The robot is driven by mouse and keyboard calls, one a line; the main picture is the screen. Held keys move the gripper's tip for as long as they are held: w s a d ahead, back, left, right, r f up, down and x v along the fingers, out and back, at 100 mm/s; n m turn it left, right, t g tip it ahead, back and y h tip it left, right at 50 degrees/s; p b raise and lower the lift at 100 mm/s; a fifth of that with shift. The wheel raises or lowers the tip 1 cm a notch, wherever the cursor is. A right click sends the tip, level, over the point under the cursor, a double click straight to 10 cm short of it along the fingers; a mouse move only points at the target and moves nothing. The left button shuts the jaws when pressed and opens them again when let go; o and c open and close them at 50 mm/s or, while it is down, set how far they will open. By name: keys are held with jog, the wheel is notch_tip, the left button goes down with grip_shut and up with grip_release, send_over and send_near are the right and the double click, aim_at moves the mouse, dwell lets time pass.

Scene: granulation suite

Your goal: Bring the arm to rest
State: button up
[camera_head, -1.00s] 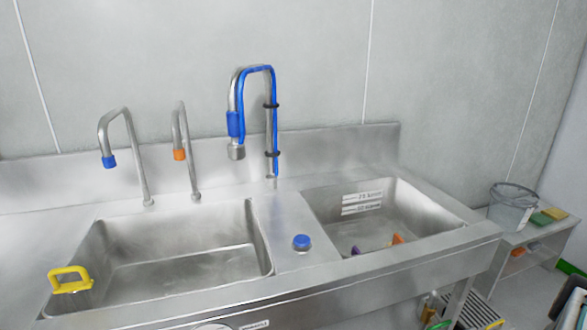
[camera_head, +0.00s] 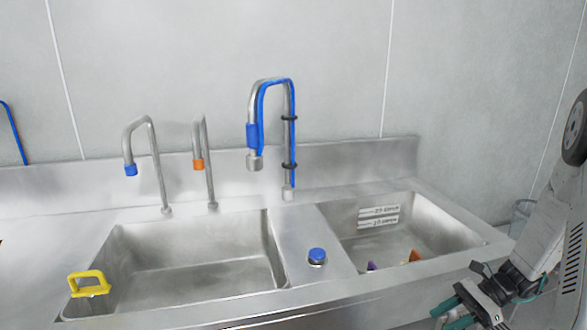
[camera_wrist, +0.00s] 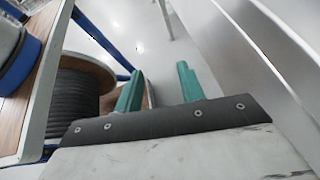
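My gripper (camera_head: 452,312) shows at the lower right of the head view, in front of the sink unit's right end and below its rim. Its green fingers point down and to the left. In the wrist view my gripper (camera_wrist: 160,88) has its two green fingers spread apart with nothing between them. My arm reaches up along the right edge of the head view.
A steel double sink (camera_head: 300,222) stands against a grey wall, with several taps behind it. A yellow handle (camera_head: 89,284) and a blue knob (camera_head: 317,256) stand on it.

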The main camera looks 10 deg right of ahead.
jog(key=s+a+r+n+h, duration=0.4)
jog(key=s+a+r+n, duration=0.1)
jog(key=r, duration=0.3)
jog(key=s+a+r+n+h, duration=0.4)
jog(key=s+a+r+n, duration=0.2)
jog(key=a+r+n, duration=0.1)
jog(key=s+a+r+n+t+h, duration=0.1)
jog(key=s+a+r+n+h, duration=0.3)
jog(key=r, duration=0.7)
jog(key=s+a+n, duration=0.1)
jog(key=a+n, duration=0.1)
jog(key=n, duration=0.1)
jog(key=shift+s+r+n, duration=0.15)
jog(key=shift+s+n, duration=0.1)
jog(key=shift+n, duration=0.15)
